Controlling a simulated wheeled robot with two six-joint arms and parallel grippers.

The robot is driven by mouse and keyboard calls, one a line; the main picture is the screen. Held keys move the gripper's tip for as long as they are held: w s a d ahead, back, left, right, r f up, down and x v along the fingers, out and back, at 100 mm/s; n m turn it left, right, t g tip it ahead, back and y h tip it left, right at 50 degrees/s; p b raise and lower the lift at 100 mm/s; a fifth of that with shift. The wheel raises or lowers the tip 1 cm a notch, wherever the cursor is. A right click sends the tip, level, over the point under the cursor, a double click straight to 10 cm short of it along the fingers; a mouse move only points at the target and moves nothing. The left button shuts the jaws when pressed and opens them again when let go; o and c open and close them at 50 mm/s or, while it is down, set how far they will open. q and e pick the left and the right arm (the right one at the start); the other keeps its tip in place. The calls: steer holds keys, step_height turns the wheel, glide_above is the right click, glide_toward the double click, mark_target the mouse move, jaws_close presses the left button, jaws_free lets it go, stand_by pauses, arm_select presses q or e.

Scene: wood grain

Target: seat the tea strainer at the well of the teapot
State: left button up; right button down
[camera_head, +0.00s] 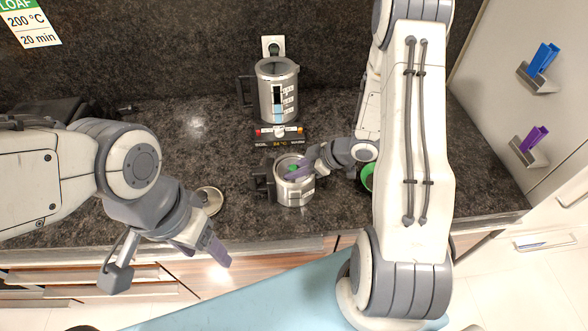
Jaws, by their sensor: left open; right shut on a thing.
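The teapot (296,194) is a grey metal pot with a dark handle on its left, standing upright near the front of the dark counter. My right gripper (293,173) reaches in from the right, with its fingertips over the pot's open top. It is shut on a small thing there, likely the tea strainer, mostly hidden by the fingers. A bit of green shows at the pot's mouth; I cannot tell whether it is part of the strainer or whether the strainer touches the pot. My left gripper (168,264) is open and empty, in front of the counter, left of the teapot.
A kettle with a level window (277,92) stands behind the teapot, with a control panel (279,133) before it. A round pale lid-like disc (211,200) lies to the left. A green round thing (367,178) is partly hidden behind my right arm.

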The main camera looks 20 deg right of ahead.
steer(key=shift+f+b, duration=0.5)
steer(key=shift+f, duration=0.3)
steer(key=shift+d+p, duration=0.1)
steer(key=shift+p, duration=0.45)
stand_by(0.6)
stand_by(0.4)
steer(key=c, duration=0.6)
jaws_free()
steer(key=shift+f, duration=0.1)
